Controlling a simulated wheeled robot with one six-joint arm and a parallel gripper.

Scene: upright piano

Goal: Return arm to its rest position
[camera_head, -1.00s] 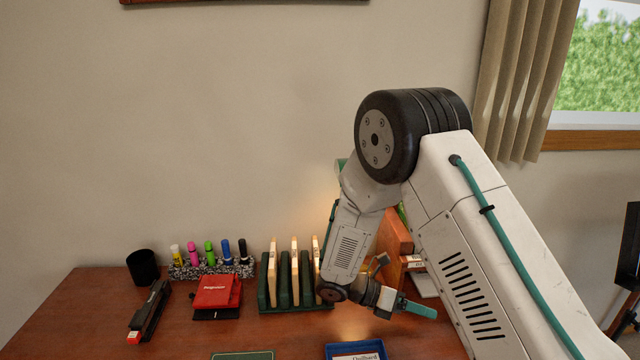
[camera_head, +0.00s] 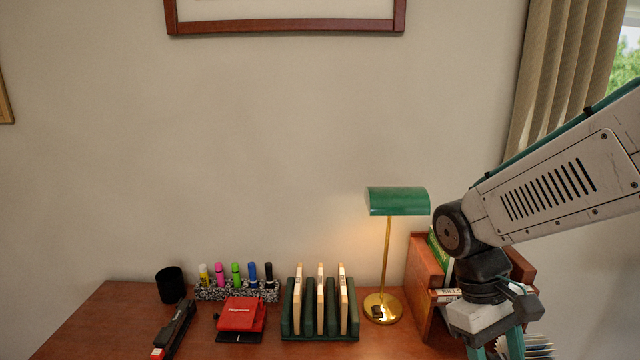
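My arm comes in from the right edge, with its white upper link sloping down to a dark elbow joint. Below the elbow, my gripper (camera_head: 496,348) points down at the bottom right, in front of the wooden shelf unit (camera_head: 425,268). Its two teal fingers stand apart with a gap between them, and nothing shows held. The fingertips are cut off by the bottom edge of the view.
A green-shaded brass lamp (camera_head: 397,201) stands left of my gripper. Left of it on the desk (camera_head: 92,328) are a green file rack (camera_head: 287,322), a red hole punch (camera_head: 240,315), a marker holder (camera_head: 237,292), a black cup (camera_head: 170,285) and a stapler (camera_head: 176,330).

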